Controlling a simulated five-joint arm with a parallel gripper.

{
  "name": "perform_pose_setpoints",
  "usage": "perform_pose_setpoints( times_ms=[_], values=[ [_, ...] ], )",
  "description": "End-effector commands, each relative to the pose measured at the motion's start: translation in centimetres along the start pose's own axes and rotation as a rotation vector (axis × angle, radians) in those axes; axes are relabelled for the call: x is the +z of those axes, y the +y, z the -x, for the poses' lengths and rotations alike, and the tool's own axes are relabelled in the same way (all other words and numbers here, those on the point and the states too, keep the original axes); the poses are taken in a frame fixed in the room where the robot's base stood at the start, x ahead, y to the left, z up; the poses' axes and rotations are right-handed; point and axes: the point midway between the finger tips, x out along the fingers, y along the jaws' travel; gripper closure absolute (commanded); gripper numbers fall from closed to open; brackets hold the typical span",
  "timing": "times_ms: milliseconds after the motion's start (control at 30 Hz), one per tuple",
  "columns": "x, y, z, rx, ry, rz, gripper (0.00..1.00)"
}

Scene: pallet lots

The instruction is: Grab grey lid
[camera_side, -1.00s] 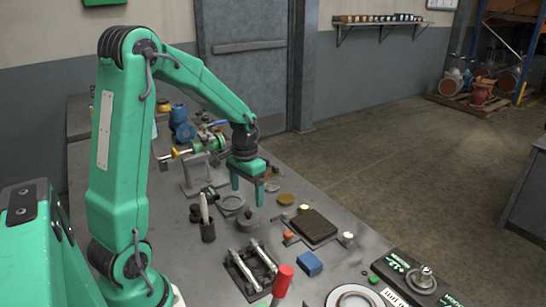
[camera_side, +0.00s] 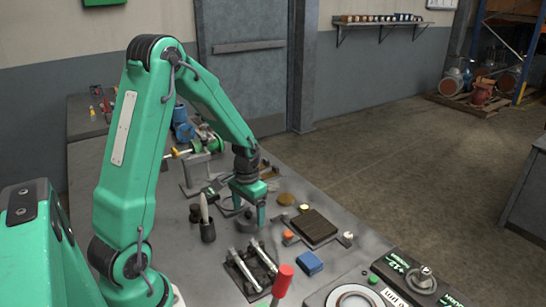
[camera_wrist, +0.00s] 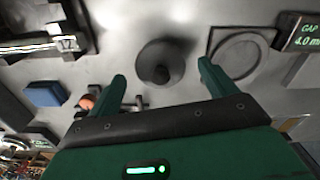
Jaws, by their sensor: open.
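The grey lid (camera_wrist: 172,57) is a round disc with a dark knob in its middle. It lies flat on the grey bench, and the wrist view shows it in the gap between my fingertips, slightly beyond them. My gripper (camera_wrist: 161,73) is open and empty, with green fingers. In the side view my gripper (camera_side: 249,216) points down over the bench, low above the lid. There its fingers partly hide the lid, and I cannot tell the exact height left between them.
A flat ring in a square plate (camera_wrist: 241,56) lies right of the lid in the wrist view. A blue block (camera_side: 309,263), a dark square pad (camera_side: 314,226) and a dark cup with tools (camera_side: 207,230) stand around. A red-handled lever (camera_side: 283,281) rises at the front.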

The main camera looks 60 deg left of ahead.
Motion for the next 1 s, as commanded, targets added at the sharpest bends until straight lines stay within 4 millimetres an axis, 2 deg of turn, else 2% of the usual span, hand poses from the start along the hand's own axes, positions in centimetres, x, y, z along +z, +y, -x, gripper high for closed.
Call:
perform_pose_setpoints(
  times_ms=[133,633,667,800,900,1000],
  values=[
    [0.02,0.01,-0.77,0.0,0.0,0.0,0.16],
    [0.01,-0.01,-0.8,0.0,0.001,0.0,0.16],
    [0.01,-0.01,-0.8,0.0,0.001,0.0,0.2],
    [0.01,-0.01,-0.8,0.0,0.001,0.0,0.47],
    [0.01,-0.01,-0.8,0.0,0.001,0.0,0.64],
    [0.0,-0.01,-0.79,0.0,0.001,0.0,0.64]
  ],
)
